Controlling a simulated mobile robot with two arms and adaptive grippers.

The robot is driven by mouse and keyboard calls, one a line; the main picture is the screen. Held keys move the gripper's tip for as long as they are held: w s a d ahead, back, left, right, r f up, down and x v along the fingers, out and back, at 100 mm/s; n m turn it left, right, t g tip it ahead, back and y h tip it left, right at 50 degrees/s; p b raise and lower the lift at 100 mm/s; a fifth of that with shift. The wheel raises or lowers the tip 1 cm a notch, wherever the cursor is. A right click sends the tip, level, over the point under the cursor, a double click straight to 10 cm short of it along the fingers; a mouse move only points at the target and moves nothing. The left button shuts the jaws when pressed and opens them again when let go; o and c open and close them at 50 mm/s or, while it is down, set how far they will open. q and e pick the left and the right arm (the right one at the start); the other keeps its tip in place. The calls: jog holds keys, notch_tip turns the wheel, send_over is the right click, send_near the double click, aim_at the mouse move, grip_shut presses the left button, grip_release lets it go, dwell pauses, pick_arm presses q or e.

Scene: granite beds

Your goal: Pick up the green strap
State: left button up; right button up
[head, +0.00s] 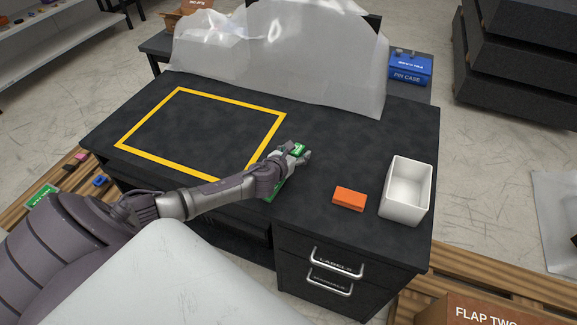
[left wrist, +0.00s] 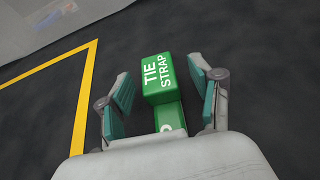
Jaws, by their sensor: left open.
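The green strap (left wrist: 159,79), a block with white lettering "TIE STRAP", lies on the dark tabletop. In the left wrist view it sits between the two open fingers of my left gripper (left wrist: 162,92), with a gap on each side. A second green part reaches back from it toward the palm, partly hidden by the gripper body. In the head view a small piece of the strap (head: 299,149) shows at the fingertips of my left gripper (head: 301,155), and more green shows below the wrist. My right gripper is not in view.
An orange block (head: 349,199) and an open white bin (head: 407,190) stand to the right on the table. A yellow taped rectangle (head: 150,101) marks the left part. A translucent sheet (head: 343,75) rises along the back edge. The tabletop between strap and orange block is clear.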

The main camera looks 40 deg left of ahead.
pick_arm(q)
grip_shut()
dwell(0.3)
jog(key=shift+r, duration=0.1)
